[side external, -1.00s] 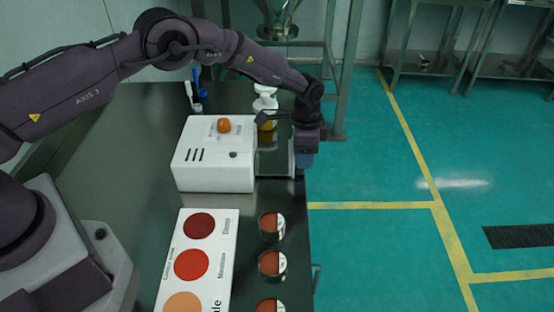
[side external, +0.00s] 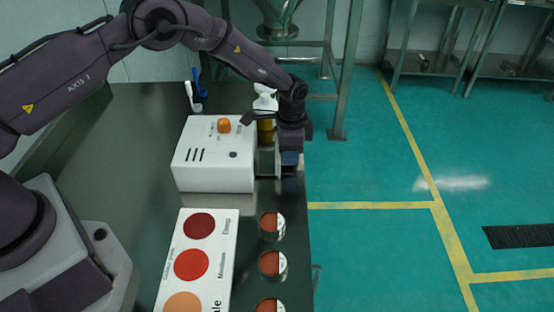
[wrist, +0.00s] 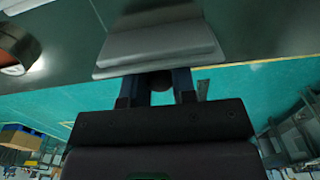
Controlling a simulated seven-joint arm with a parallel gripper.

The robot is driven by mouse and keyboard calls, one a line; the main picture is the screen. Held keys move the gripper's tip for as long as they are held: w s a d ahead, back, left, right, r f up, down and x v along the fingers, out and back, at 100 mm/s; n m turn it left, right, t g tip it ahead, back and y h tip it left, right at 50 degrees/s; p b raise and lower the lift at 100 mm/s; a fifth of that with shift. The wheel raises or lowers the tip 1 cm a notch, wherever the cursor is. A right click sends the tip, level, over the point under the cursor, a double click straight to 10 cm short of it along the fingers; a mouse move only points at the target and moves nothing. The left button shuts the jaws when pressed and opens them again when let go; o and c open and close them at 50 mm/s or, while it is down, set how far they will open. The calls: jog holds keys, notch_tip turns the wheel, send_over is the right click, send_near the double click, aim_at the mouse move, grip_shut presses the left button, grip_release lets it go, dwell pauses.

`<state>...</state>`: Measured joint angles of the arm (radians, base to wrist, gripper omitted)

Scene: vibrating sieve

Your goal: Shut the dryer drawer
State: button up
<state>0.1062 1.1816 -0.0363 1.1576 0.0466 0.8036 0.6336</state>
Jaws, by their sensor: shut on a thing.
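The dryer is a white box (side external: 214,158) with an orange knob on top, standing on the dark bench in the side external view. Its drawer (side external: 266,161) sticks out a little from the box's right side. The drawer's grey metal front also shows in the wrist view (wrist: 160,46). My gripper (side external: 290,160) is at the drawer's outer end, right of the box. In the wrist view my gripper (wrist: 160,82) has its two fingers shut on the dark drawer handle (wrist: 162,84). The handle is hidden behind my gripper in the side external view.
A white-topped bottle (side external: 265,104) stands just behind the drawer. A card with coloured circles (side external: 200,262) and several round dishes of reddish powder (side external: 271,226) lie in front of the dryer. The bench's right edge is close by my gripper, with open green floor beyond.

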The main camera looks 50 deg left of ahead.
aim_at(262, 161)
jog(key=shift+s+a, duration=0.25)
jog(key=shift+a, duration=0.1)
jog(key=shift+s+a, duration=1.4)
jog(key=shift+s, duration=0.05)
jog(key=shift+a, duration=0.1)
jog(key=shift+s+a+f, duration=0.1)
jog(key=shift+s+a, duration=0.35)
jog(key=shift+s, duration=0.05)
jog(key=o, duration=0.7)
jog(key=shift+a, duration=0.1)
jog(key=shift+s, duration=0.1)
jog(key=r, duration=0.5)
jog(key=shift+w+r, duration=0.2)
jog(key=shift+r, duration=0.15)
jog(key=shift+d+r, duration=0.25)
jog(key=shift+r, duration=1)
